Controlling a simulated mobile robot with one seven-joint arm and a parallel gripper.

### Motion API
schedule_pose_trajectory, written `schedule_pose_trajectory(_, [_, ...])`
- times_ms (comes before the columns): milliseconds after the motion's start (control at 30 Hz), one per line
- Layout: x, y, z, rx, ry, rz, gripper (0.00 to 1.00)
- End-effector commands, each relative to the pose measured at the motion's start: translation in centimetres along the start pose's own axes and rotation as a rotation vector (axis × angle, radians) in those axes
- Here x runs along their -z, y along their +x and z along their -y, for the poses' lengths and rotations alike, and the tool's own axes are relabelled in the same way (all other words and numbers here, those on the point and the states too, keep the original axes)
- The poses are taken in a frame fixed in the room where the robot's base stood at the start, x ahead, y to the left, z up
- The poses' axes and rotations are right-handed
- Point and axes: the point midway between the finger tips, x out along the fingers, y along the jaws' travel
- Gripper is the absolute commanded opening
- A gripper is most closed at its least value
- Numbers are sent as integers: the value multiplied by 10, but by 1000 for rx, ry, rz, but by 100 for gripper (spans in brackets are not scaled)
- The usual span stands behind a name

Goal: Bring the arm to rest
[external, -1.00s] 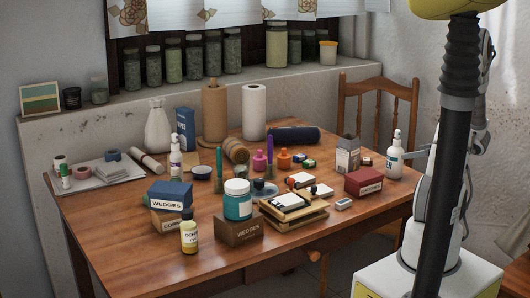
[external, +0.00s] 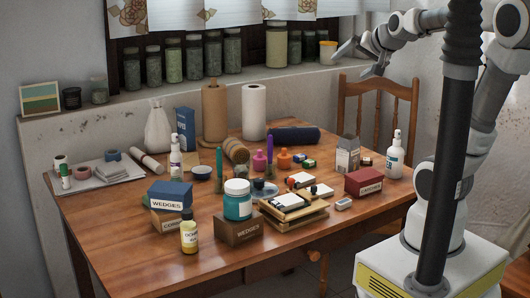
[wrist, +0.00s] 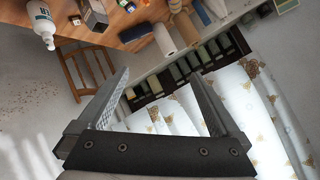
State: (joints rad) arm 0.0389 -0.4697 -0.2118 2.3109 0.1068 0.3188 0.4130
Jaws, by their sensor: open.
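My gripper (external: 361,60) is at the upper right in the external view, raised above the chair and clear of the table. In the wrist view my gripper (wrist: 165,95) has its two fingers spread wide apart with nothing between them. It is open and empty. Behind the fingers, the wrist view shows the curtain, the jars on the sill and part of the table at a tilt.
The wooden table (external: 120,245) is crowded with boxes, bottles and paper rolls. A wooden chair (external: 408,92) stands at its right end, below my gripper. Jars (external: 172,60) line the sill behind the table, under a patterned curtain (external: 240,8).

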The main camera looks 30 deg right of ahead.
Motion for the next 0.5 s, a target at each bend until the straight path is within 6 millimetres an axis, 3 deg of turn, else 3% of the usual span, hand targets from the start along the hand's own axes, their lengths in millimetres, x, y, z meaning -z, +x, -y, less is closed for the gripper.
schedule_pose_trajectory(100, [-84,-18,-8,3,-290,150,100])
schedule_pose_trajectory(200, [-144,-33,-29,-28,-489,295,100])
schedule_pose_trajectory(367, [-224,-59,-75,-83,-758,515,100])
schedule_pose_trajectory(400, [-197,-74,-55,-80,-744,505,100])
schedule_pose_trajectory(500, [-180,-87,-42,-79,-738,504,100])
